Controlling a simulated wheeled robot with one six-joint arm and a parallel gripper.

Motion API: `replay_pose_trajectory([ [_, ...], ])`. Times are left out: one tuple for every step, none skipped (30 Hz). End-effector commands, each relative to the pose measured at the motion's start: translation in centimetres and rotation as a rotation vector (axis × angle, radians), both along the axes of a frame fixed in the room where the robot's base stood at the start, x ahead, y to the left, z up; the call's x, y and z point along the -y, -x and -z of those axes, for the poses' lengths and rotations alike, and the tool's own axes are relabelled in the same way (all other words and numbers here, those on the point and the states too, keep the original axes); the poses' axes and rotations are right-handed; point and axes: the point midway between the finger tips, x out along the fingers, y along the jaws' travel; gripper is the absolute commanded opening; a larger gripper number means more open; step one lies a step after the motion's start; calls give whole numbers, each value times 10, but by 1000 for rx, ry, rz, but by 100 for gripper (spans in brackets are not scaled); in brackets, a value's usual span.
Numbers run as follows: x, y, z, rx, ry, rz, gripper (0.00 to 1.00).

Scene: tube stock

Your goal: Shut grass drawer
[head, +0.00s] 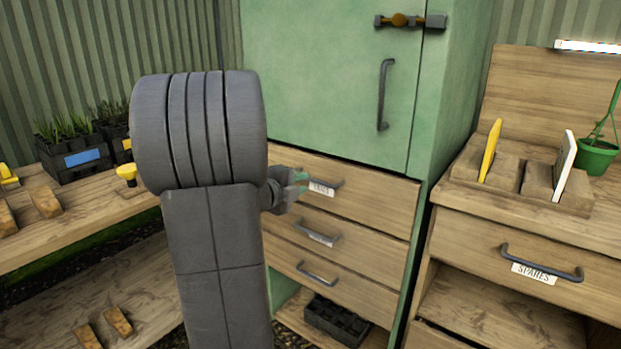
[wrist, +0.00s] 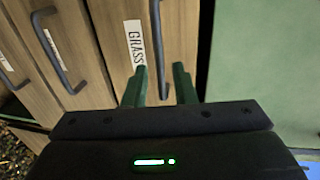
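The grass drawer (head: 375,196) is the top wooden drawer under the green cabinet door. Its front looks about level with the drawers below; I cannot tell whether a small gap is left. Its label reads GRASS in the wrist view (wrist: 134,45). My gripper (head: 300,184) is at this drawer's handle, partly hidden by my arm in the head view. In the wrist view my gripper (wrist: 160,86) has its two green fingers apart, with the dark bar handle (wrist: 157,30) between them. A gap shows beside the handle, so the fingers are not closed on it.
Two more drawers with bar handles (head: 317,232) lie below. The green cabinet door (head: 325,75) above has a latch (head: 400,20). A bench with a SPARES drawer (head: 500,255) stands right. A bench (head: 70,225) with plant trays (head: 75,160) stands left.

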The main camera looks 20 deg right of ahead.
Motion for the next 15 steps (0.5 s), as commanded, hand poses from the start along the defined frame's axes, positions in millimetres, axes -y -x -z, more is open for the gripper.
replay_pose_trajectory([
  [-11,7,-6,-1,1,-5,24],
  [-17,11,-7,0,1,-5,24],
  [-23,17,-9,0,1,-5,24],
  [-28,20,-10,0,1,-4,24],
  [-33,24,-11,0,0,-5,24],
  [-38,29,-12,0,0,-3,24],
  [-42,32,-13,1,0,-4,24],
  [-46,34,-13,1,0,-4,24],
  [-49,37,-14,0,0,-2,24],
  [-52,39,-14,0,0,-2,24],
  [-54,41,-15,0,0,-3,24],
  [-56,43,-15,0,0,-2,24],
  [-57,44,-15,0,0,-2,24],
  [-58,45,-15,1,1,-1,24],
  [-59,46,-16,1,1,0,24],
])
